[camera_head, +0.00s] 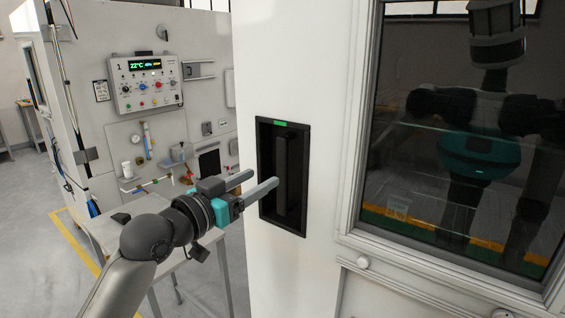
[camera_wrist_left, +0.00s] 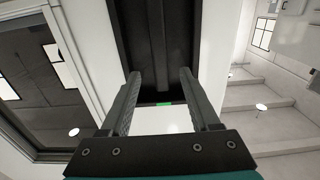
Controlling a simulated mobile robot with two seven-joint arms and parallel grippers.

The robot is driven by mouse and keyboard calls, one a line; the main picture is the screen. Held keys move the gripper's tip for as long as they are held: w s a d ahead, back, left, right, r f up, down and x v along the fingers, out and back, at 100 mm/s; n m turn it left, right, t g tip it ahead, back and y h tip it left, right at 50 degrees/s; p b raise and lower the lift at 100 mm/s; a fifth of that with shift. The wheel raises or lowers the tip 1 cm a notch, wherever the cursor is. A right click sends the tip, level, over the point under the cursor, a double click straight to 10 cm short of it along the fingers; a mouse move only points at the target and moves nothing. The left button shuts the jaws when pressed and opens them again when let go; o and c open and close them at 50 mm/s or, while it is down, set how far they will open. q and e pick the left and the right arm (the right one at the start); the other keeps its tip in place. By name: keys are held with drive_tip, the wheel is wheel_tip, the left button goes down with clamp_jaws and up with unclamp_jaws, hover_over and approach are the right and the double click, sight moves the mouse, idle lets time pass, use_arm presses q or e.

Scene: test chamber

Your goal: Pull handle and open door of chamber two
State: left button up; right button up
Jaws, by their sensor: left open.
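The door handle (camera_head: 283,155) is a dark vertical bar set in a black rectangular recess (camera_head: 299,190) in a white chamber panel (camera_head: 330,100). A small green strip marks the recess's top. My left gripper (camera_head: 264,177) is open in front of the recess, one fingertip overlapping the handle in the head view. In the left wrist view, the two fingers (camera_wrist_left: 159,75) point toward the recess. The handle bar (camera_wrist_left: 158,45) lies between their lines, with a gap on each side. I see no clear contact with it. My right gripper is not in view.
A dark framed window (camera_head: 460,150) at the right shows a reflection of a robot body. A small table (camera_head: 165,270) stands below my left arm. An instrument box (camera_head: 145,82) and shelf items are on the wall at the left. Grey floor is free at the far left.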

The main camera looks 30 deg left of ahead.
sight(280, 167)
use_arm(q)
drive_tip(key=w, duration=0.3)
drive_tip(key=w+p, duration=0.1)
drive_tip(key=w, duration=0.4)
drive_tip(key=shift+w+d, duration=0.35)
drive_tip(key=shift+w, duration=0.05)
clamp_jaws()
idle(1.1)
